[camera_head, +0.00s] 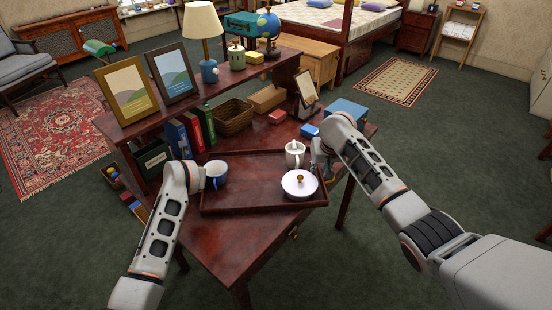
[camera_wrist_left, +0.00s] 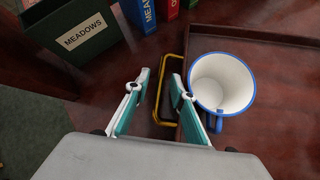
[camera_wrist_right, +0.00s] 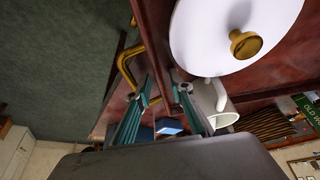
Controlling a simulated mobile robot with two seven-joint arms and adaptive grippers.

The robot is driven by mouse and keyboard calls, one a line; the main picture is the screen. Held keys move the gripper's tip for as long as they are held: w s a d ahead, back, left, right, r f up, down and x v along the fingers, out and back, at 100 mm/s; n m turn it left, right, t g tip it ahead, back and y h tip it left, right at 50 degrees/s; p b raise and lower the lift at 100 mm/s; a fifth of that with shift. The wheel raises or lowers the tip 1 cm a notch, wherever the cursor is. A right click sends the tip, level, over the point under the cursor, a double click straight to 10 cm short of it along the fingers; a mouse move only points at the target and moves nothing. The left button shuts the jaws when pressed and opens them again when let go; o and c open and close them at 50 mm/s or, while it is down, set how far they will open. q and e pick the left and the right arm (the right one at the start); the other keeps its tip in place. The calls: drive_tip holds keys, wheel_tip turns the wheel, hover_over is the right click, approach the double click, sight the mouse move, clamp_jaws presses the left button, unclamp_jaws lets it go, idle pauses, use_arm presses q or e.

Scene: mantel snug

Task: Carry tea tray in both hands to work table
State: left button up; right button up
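The tea tray (camera_head: 250,208) is dark red-brown wood and lies flat on a desk of similar colour. On it are a blue-and-white mug (camera_head: 218,172) at left, a white jug (camera_head: 295,147) at the back right and a white lidded pot (camera_head: 299,187) at right. My left gripper (camera_wrist_left: 160,88) is open, its fingers on either side of the tray's brass left handle (camera_wrist_left: 160,112), close to the mug. My right gripper (camera_wrist_right: 163,88) is open at the tray's right brass handle (camera_wrist_right: 122,64); one finger overlaps it. I cannot tell whether either gripper touches.
Behind the tray stand books (camera_head: 190,132), a wicker basket (camera_head: 233,117) and a raised shelf with frames and a lamp (camera_head: 203,22). Small boxes and a blue box (camera_head: 346,108) lie at the back right. Green floor (camera_head: 450,140) is open to the right. The desk's front (camera_head: 235,240) is bare.

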use_arm(q)
drive_tip(key=v, duration=0.6)
drive_tip(key=shift+a, duration=0.1)
use_arm(e)
drive_tip(key=v, duration=1.2)
use_arm(q)
drive_tip(key=shift+s+f, duration=0.1)
use_arm(e)
drive_tip(key=shift+d, duration=0.1)
